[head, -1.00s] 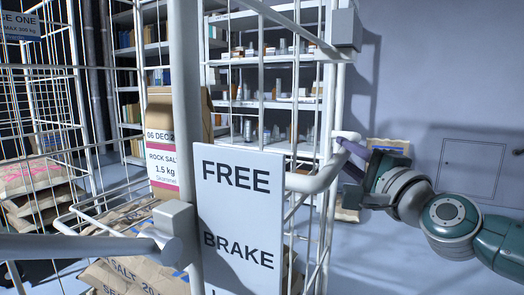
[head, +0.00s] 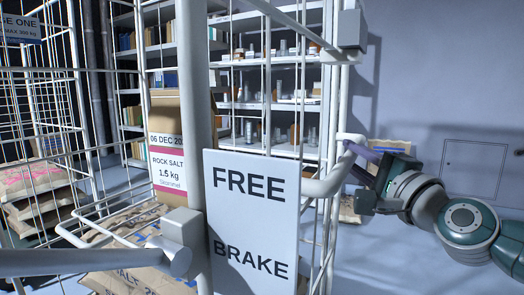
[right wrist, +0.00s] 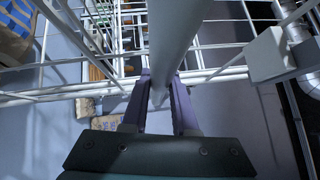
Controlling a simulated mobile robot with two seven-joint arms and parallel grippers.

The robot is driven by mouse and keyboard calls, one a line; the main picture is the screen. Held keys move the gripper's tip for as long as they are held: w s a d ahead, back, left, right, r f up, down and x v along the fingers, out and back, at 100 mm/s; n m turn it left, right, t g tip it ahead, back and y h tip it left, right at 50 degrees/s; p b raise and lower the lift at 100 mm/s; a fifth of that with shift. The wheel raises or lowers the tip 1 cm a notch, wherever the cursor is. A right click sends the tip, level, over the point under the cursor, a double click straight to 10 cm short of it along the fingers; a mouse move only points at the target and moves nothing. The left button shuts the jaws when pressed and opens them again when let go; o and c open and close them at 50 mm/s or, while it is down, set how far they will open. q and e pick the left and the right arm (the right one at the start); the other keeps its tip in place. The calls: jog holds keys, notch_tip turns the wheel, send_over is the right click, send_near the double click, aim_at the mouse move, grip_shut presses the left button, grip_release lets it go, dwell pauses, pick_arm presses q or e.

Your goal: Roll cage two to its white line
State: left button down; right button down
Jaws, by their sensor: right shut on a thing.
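A white wire roll cage fills the middle of the head view, its near post (head: 193,100) close to me. A white sign (head: 250,225) reading FREE and BRAKE hangs on it. Its number does not show, so I cannot confirm that it is cage two. My right gripper (head: 362,152) is shut on a white tube at the cage's right side. In the right wrist view the gripper (right wrist: 161,88) has its purple fingers on either side of the tube (right wrist: 175,40). My left gripper is out of view. I see no white line on the floor.
Another wire cage with a blue sign (head: 20,28) ending in ONE stands at left, holding sacks (head: 38,195). A rock salt box (head: 167,155) and sacks show behind the near cage's bars. Loaded shelves (head: 270,105) line the back. Grey floor shows at right.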

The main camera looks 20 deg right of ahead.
jog(key=shift+s+d+r, duration=0.15)
jog(key=shift+s+d, duration=0.45)
jog(key=shift+d, duration=0.05)
jog(key=c, duration=1.1)
grip_release()
jog(key=shift+s, duration=0.15)
jog(key=o, duration=0.4)
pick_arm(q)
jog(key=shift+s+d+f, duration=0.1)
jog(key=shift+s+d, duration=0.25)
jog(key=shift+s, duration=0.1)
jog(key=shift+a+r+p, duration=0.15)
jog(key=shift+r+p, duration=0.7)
pick_arm(e)
jog(key=s, duration=0.3)
jog(key=s+f, duration=0.1)
jog(key=s, duration=0.2)
jog(key=s+a, duration=0.1)
jog(key=s, duration=0.2)
jog(key=shift+s+f, duration=0.3)
jog(key=shift+s, duration=0.05)
